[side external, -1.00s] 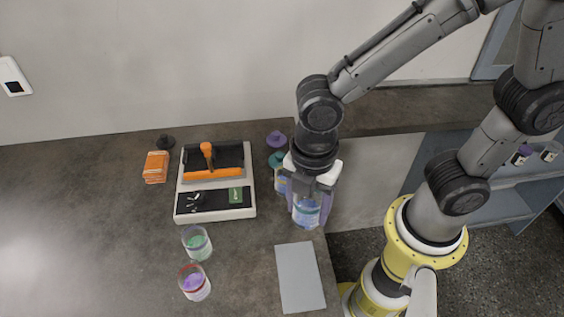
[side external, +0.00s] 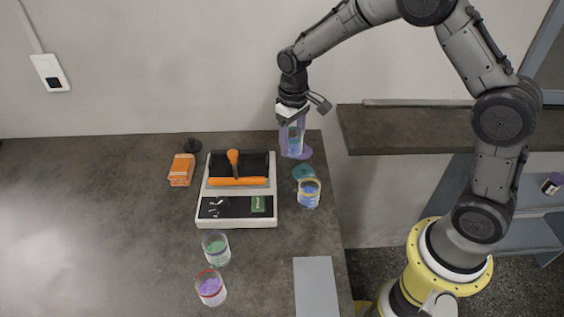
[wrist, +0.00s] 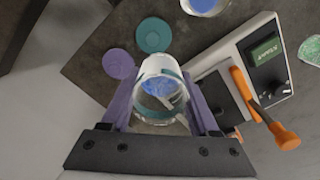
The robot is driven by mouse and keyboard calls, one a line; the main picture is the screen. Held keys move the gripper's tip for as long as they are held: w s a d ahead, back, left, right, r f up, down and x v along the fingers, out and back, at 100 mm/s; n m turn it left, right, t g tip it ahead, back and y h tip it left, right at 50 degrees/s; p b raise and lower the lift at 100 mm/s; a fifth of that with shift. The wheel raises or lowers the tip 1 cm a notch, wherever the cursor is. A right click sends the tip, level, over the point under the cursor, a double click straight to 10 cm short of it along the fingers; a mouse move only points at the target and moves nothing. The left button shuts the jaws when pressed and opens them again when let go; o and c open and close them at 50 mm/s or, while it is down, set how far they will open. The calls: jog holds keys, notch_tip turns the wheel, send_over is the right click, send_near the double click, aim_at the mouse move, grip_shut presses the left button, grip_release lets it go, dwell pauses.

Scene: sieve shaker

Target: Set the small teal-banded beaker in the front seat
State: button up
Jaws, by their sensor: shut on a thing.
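My gripper (wrist: 160,110) has purple fingers and is shut on a clear beaker (wrist: 162,88) with a teal band and blue contents. In the side view the beaker (side external: 292,141) hangs upright, or nearly so, at the back right of the counter, overlapping a purple disc (side external: 304,154). A teal disc (side external: 303,171) lies in front of the purple one. In the wrist view the purple disc (wrist: 118,64) and teal disc (wrist: 153,35) are beyond the beaker and uncovered. Which thing is the front seat, I cannot tell.
A yellow-banded beaker (side external: 309,194) stands just in front of the teal disc. A white device (side external: 236,221) with an orange handle is to the left. Green (side external: 216,248) and red-banded (side external: 210,287) beakers stand at the front. A grey plate (side external: 316,288) lies front right.

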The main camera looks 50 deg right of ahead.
jog(key=shift+w+d, duration=0.15)
jog(key=shift+d, duration=0.1)
jog(key=s+a+r+n, duration=0.2)
jog(key=s+a+r, duration=0.2)
jog(key=s+a, duration=0.9)
jog(key=s+a+r+n, duration=0.1)
jog(key=s+a+n, duration=0.1)
jog(key=s+a, duration=0.75)
send_over(245, 288)
notch_tip(245, 288, down, 10)
jog(key=shift+r, duration=0.2)
jog(key=shift+f, duration=1.5)
jog(key=shift+f, duration=0.2)
